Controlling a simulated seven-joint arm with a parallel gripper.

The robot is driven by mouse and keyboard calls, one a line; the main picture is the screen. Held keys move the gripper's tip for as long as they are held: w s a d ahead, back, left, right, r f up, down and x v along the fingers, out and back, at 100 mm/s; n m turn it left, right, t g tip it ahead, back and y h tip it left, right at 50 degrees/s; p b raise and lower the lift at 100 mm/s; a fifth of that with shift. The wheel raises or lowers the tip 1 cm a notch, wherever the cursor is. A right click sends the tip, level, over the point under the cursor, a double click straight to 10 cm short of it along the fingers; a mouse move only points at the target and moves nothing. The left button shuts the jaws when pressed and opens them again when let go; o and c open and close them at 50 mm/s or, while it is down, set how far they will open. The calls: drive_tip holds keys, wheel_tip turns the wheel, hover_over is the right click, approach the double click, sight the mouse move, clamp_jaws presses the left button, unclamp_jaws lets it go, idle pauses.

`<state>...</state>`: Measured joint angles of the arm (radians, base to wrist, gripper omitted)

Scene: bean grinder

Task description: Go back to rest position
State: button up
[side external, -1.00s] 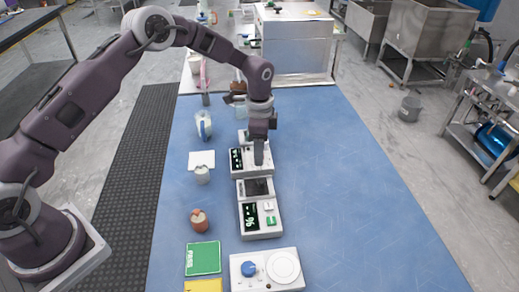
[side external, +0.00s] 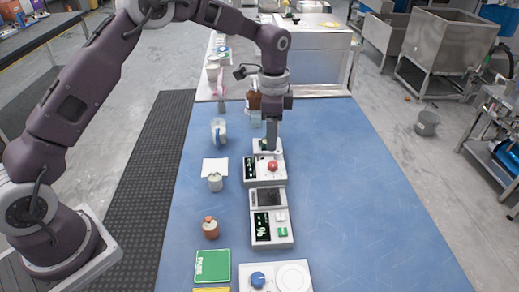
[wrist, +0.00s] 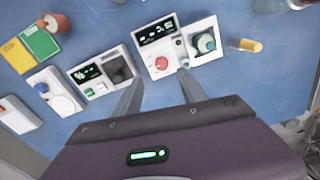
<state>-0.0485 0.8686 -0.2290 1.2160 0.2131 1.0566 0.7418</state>
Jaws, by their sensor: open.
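My gripper (side external: 272,143) points down over the far part of the row of white devices on the blue table. Its fingers are apart and nothing is seen between them in the wrist view (wrist: 157,90). The white device with a red button (side external: 272,166) stands just in front of the fingers in the side view. In the wrist view its red button (wrist: 161,63) lies beyond the fingertips, with a dark-and-green round part (wrist: 205,42) to its right. I cannot tell how high the fingertips are above the device.
A second display device (side external: 270,229) and a white unit with a blue knob (side external: 258,279) stand nearer. A clear jug (side external: 219,131), a small pale jar (side external: 215,182), an orange-topped jar (side external: 210,229) and a green card (side external: 212,265) lie left. The blue table's right side (side external: 370,190) is clear.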

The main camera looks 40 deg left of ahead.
drive_tip(key=s+a+r+n+t, duration=0.25)
drive_tip(key=s+r+n, duration=0.25)
drive_tip(key=s+r, duration=1.3)
drive_tip(key=s+f+n+t, duration=0.1)
drive_tip(key=s+n+t, duration=0.2)
drive_tip(key=s, duration=1.3)
drive_tip(key=n, duration=0.2)
drive_tip(key=shift+s+a+n, duration=0.2)
drive_tip(key=shift+s+n, duration=0.2)
